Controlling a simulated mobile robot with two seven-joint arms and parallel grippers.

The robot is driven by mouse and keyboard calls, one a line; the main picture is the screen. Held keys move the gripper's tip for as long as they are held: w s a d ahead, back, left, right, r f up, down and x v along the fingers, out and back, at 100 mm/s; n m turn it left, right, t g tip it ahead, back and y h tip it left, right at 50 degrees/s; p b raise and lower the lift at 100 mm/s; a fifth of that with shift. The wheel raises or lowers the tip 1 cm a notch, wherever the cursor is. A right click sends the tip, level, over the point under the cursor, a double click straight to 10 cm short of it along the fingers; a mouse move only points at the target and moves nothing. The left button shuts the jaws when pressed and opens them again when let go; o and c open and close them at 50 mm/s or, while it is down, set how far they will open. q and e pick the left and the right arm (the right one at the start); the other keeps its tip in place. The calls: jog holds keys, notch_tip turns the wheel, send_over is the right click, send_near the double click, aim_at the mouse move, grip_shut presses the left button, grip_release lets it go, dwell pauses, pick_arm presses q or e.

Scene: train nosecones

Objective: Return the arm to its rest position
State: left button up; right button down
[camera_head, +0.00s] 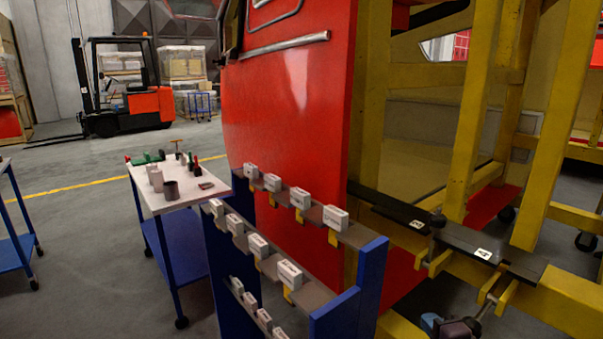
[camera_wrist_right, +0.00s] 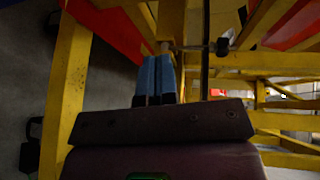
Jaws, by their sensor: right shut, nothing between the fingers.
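My right gripper (camera_head: 430,321) shows at the bottom edge of the head view, right of centre, low beside the yellow frame. Its blue fingers show in the right wrist view (camera_wrist_right: 156,72); they are together with nothing between them. Only a small dark part of my right arm shows beside the gripper. The gripper is below the dark bar (camera_head: 470,249) on the yellow frame (camera_head: 565,295). I cannot tell whether it touches the frame. My left gripper is not in either view.
A blue rack (camera_head: 362,290) with white boxes on its shelves stands left of the gripper. The red nosecone (camera_head: 290,110) rises behind it. A tool cart (camera_head: 180,200) and a forklift (camera_head: 150,103) are farther left. Yellow beams (camera_wrist_right: 65,100) surround the gripper closely.

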jog(key=s+f+n+g+h, duration=0.25)
jog(key=s+n+g, duration=0.45)
jog(key=s, duration=1.1)
jog(key=s+f+n+g+h, duration=0.1)
jog(key=s+f+n+g, duration=0.45)
jog(key=s, duration=1.35)
jog(key=w+f+n+t, duration=0.4)
jog(key=w+f+t, duration=0.3)
jog(key=f+t, duration=0.1)
jog(key=shift+w+a+f+n+y, duration=0.25)
jog(key=shift+w+a+n+y, duration=0.1)
jog(key=shift+a+y, duration=0.1)
jog(key=shift+s+d, duration=0.1)
jog(key=shift+s, duration=0.05)
